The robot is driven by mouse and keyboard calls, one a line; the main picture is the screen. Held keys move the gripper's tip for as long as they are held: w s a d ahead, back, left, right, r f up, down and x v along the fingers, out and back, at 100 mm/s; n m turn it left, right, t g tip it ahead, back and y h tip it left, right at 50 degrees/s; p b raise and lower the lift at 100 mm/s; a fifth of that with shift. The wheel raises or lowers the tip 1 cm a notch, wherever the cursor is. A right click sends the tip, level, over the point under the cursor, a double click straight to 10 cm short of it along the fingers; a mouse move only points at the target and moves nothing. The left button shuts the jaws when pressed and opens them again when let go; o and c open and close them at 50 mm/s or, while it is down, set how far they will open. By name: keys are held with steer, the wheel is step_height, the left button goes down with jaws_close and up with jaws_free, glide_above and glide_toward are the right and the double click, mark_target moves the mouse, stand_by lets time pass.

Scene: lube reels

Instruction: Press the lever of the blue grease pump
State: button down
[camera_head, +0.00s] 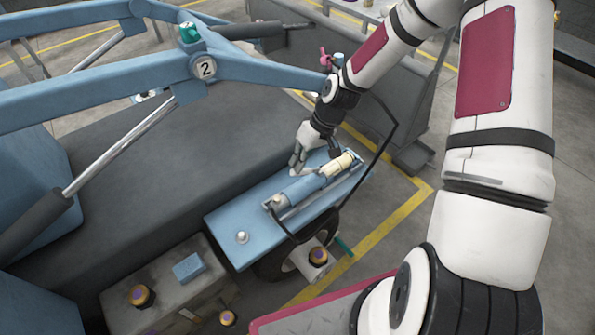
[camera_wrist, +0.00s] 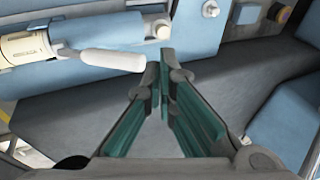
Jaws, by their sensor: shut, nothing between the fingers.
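The blue grease pump (camera_head: 302,189) lies on a light blue plate (camera_head: 225,222) in the head view. It has a blue barrel and a cream section (camera_head: 338,165) at its right end. In the wrist view the pump (camera_wrist: 115,28) is at the upper left. Its lever (camera_wrist: 112,61) has a pale rounded grip that points right, with its tip close to my fingertips. My gripper (camera_wrist: 165,58) has green-lined fingers that meet at the tips, with nothing between them. Contact with the lever cannot be told.
A dark hose (camera_head: 283,232) loops from the pump's near end. A blue frame arm marked 2 (camera_head: 204,67) spans the upper left. A stone-like block (camera_head: 165,285) with a blue box and purple-capped items stands at the lower left. A dark machine panel (camera_head: 150,170) lies left of the pump.

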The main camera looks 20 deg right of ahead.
steer(key=shift+s+d+r, duration=0.1)
steer(key=shift+s+r, duration=0.05)
steer(key=shift+r, duration=0.6)
steer(key=shift+s+d+r, duration=0.1)
steer(key=shift+r, duration=0.65)
steer(key=s+d+r+h+p, duration=0.15)
steer(key=s+r, duration=0.25)
steer(key=r, duration=0.4)
steer(key=s+r+h+p, duration=0.1)
steer(key=s+r+h, duration=0.15)
steer(key=r, duration=0.45)
steer(key=s+d+r+h+p, duration=0.1)
steer(key=s+r, duration=0.4)
steer(key=r, duration=0.3)
steer(key=s+a+r+m+t+p, duration=0.1)
steer(key=s+r+m+t+p, duration=0.2)
steer(key=s+r, duration=1.1)
steer(key=s, duration=0.4)
steer(key=shift+a+m, duration=0.2)
steer(key=shift+m, duration=0.1)
